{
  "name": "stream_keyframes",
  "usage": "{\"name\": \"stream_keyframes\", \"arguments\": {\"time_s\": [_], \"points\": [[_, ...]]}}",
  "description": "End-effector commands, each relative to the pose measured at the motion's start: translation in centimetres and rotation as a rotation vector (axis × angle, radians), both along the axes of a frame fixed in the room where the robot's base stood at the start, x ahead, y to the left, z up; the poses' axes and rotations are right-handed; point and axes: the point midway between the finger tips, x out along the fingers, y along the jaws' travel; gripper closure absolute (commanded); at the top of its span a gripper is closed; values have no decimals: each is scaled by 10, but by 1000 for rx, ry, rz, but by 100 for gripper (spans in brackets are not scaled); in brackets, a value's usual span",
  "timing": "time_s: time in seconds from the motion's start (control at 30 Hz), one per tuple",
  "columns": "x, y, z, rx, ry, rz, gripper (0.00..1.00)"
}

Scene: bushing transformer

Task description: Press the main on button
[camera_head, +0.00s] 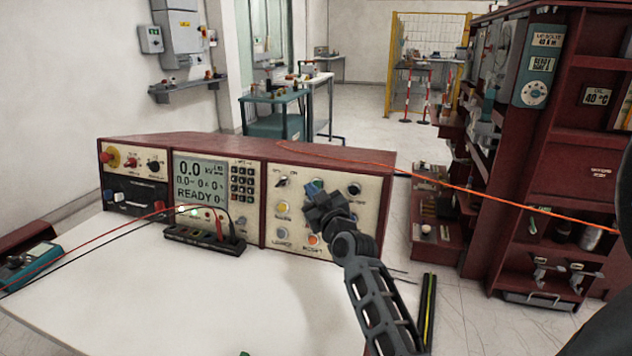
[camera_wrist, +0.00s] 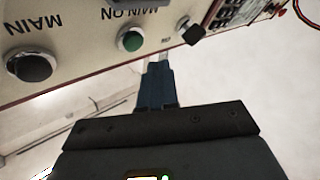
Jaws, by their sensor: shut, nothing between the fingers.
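The main on button (camera_wrist: 130,38) is a round green button on the cream control panel. In the wrist view its "MAIN ON" lettering appears upside down. My gripper (camera_wrist: 157,66) is shut and empty, with its blue fingertips just below and right of the green button in that view. I cannot tell whether they touch the panel. In the head view my gripper (camera_head: 314,187) is at the upper part of the right panel and hides the green button.
A black button (camera_wrist: 30,66) marked "MAIN" and a black selector knob (camera_wrist: 190,31) flank the green button. The red console (camera_head: 228,148) stands on a white table (camera_head: 190,300). A black terminal block (camera_head: 205,241) with cables sits in front. An orange cable (camera_head: 470,187) runs right.

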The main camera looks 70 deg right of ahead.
Motion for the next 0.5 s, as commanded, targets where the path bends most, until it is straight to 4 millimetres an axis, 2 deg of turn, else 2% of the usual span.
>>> {"name": "stream_keyframes", "arguments": {"time_s": [0.13, 0.5], "points": [[-1, 13, 8, 1, 1, 2, 100], [-3, 33, 10, 1, 0, 1, 100]]}}
